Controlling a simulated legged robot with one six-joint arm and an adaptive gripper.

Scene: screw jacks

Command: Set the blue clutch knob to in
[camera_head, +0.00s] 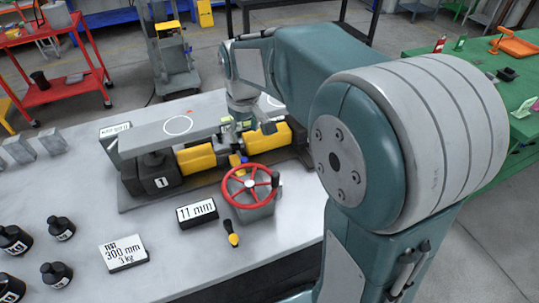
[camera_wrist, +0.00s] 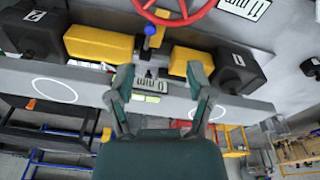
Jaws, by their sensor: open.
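The blue clutch knob (camera_wrist: 150,29) shows in the wrist view as a small blue ball above a short yellow part, near the rim of the red handwheel (camera_wrist: 178,12). In the head view a small blue spot, likely the knob (camera_head: 243,159), lies just behind the red handwheel (camera_head: 250,186). My gripper (camera_wrist: 160,75) is open and empty. Its two fingers point toward the jack, and the knob lies beyond the fingertips, apart from them. In the head view my gripper (camera_head: 255,127) hangs over the jack's beam and yellow covers, partly hidden. The clutch's labels are not readable.
The jack has a long grey beam (camera_head: 160,132) and yellow covers (camera_head: 197,158). An "11 mm" display (camera_head: 197,212) and a yellow-black screwdriver (camera_head: 231,234) lie by the handwheel. Black weights (camera_head: 57,274) stand at the left.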

